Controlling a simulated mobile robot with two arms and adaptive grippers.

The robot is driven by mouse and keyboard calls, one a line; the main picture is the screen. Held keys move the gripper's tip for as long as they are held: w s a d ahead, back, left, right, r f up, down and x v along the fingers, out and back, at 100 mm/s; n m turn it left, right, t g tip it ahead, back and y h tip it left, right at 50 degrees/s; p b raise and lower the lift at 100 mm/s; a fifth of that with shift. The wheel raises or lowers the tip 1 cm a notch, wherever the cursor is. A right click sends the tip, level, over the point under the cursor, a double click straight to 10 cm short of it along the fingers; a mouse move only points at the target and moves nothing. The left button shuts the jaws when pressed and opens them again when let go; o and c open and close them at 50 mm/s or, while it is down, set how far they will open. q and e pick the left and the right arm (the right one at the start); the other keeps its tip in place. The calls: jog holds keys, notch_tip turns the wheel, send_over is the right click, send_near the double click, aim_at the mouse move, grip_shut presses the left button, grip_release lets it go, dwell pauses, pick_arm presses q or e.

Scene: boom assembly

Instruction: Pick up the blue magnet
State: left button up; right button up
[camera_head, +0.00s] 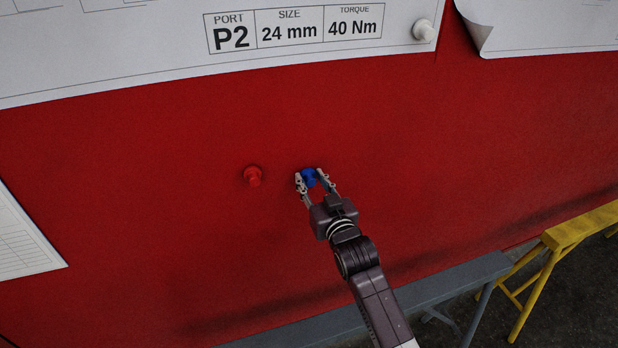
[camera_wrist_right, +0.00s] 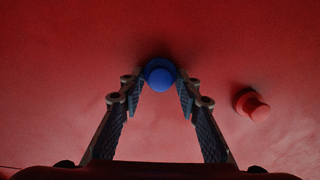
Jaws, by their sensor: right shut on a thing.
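The blue magnet (camera_head: 309,177) sits on the red boom surface near the middle of the head view. My right gripper (camera_head: 312,177) reaches it from below, with one finger on each side, shut on it. In the right wrist view the blue magnet (camera_wrist_right: 160,74) is between the fingertips of my right gripper (camera_wrist_right: 160,88), at the far end of the fingers. It appears to be against the red surface; I cannot tell whether there is a gap behind it. My left gripper is not in view.
A red magnet (camera_head: 253,176) is on the red surface (camera_head: 150,220) to the left; it shows at the right in the wrist view (camera_wrist_right: 252,104). A white magnet (camera_head: 423,30) holds a printed sheet (camera_head: 130,60) above. Grey (camera_head: 440,285) and yellow (camera_head: 580,228) trestles stand below.

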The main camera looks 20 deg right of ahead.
jog(key=shift+c, duration=0.5)
jog(key=shift+r+b, duration=0.2)
jog(key=shift+b, duration=0.3)
jog(key=r, duration=0.2)
jog(key=r+b, duration=0.1)
jog(key=r, duration=0.1)
jog(key=s+r+b, duration=0.1)
jog(key=r, duration=0.1)
jog(key=shift+r, duration=0.25)
jog(key=s+p, duration=0.1)
jog(key=s, duration=1.8)
jog(key=shift+d+p, duration=0.35)
jog(key=shift+r, duration=0.1)
